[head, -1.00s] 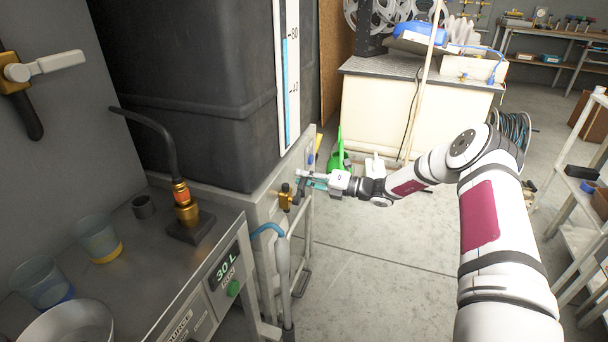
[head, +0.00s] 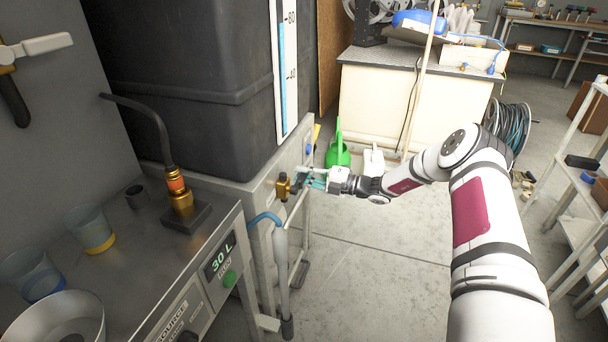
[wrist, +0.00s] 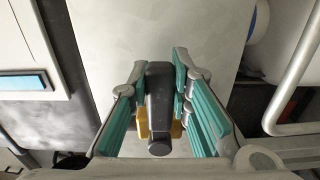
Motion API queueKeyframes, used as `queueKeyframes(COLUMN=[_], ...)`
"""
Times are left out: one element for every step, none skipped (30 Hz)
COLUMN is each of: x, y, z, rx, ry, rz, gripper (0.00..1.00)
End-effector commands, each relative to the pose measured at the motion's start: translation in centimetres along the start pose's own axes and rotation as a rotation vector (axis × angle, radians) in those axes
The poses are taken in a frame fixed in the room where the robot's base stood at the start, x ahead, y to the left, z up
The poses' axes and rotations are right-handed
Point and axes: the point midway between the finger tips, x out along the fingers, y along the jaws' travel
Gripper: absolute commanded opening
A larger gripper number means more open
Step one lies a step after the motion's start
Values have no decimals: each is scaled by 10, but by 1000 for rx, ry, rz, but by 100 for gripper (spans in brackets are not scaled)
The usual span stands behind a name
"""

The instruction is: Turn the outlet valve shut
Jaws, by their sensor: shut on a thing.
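The outlet valve (head: 283,187) is a small brass body on the front of the grey tank stand, above a blue hose. In the wrist view its black lever handle (wrist: 159,95) lies between my teal fingers, with brass parts (wrist: 176,129) showing on both sides behind it. My gripper (head: 308,181) reaches the valve from the right and is shut on the handle. It also shows in the wrist view (wrist: 158,108). In the head view the fingers partly hide the handle, so its exact angle is hard to tell there.
The dark tank (head: 190,100) with a level gauge (head: 284,70) stands above the valve. A steel bench (head: 150,265) with a "30 L" display (head: 220,255) is at front left. A green watering can (head: 338,153) stands behind my gripper.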

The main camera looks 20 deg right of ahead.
Motion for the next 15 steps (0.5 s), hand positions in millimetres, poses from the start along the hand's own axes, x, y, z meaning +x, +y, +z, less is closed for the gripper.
queueKeyframes(x=[0, 0, 0, 0, 0, 0, 0, 0, 0, -1, -1, 0, 0, 0, 0], y=[-2, -2, -2, -2, -2, -2, -2, -2, -2, -2, -2, -2, -2, -2, -1], z=[0, 0, 0, 0, 0, 0, 0, 0, 0, 0, 0, 0, 0, 0, 0], rx=[5, 6, 6, 6, 6, 6, 6, 6, 6, 6, 6, 6, 5, 5, 5], ry=[-2, -2, -2, -2, -2, -2, -2, -2, -2, -2, -2, -2, -2, -2, -2], rz=[-2, -2, -2, -2, -2, -2, -2, -2, -2, -2, -2, -2, -2, -2, -2], gripper=[0, 0, 0, 0, 0, 0, 0, 0, 0, 21, 28, 37, 40, 40, 40])
